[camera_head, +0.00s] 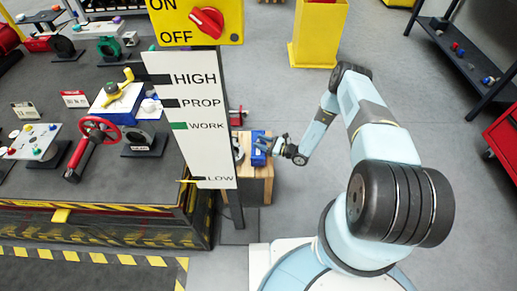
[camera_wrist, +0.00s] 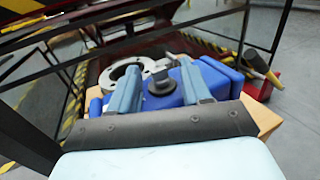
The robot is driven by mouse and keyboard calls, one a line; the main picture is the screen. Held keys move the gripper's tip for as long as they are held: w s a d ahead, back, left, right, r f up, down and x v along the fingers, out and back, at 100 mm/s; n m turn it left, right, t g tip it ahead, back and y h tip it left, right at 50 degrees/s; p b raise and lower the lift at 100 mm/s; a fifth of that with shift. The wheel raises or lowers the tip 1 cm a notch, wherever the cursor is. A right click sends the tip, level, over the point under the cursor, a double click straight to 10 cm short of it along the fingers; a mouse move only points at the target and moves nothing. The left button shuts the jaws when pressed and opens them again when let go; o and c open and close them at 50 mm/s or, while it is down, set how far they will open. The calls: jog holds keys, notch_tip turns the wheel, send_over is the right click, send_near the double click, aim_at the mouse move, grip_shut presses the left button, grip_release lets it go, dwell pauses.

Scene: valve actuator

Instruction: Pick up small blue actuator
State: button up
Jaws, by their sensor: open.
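The small blue actuator (camera_head: 258,156) sits on a wooden stand (camera_head: 262,172) beside the black table. In the wrist view the blue actuator (camera_wrist: 222,78) shows between and beyond my fingers, with a dark round stub on top. My gripper (camera_head: 277,146) is at the actuator's right side in the head view. In the wrist view my gripper (camera_wrist: 158,68) is open, one finger on each side of the stub. I cannot tell whether the fingers touch the actuator. The fingers hide part of its body.
A grey metal flange ring (camera_wrist: 128,72) lies next to the actuator. A white level board (camera_head: 205,120) with HIGH, PROP, WORK and LOW stands close on the left. The black table (camera_head: 110,190) holds several valves.

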grip_shut()
dwell(0.3)
jog(key=shift+w+r, duration=0.1)
dwell(1.0)
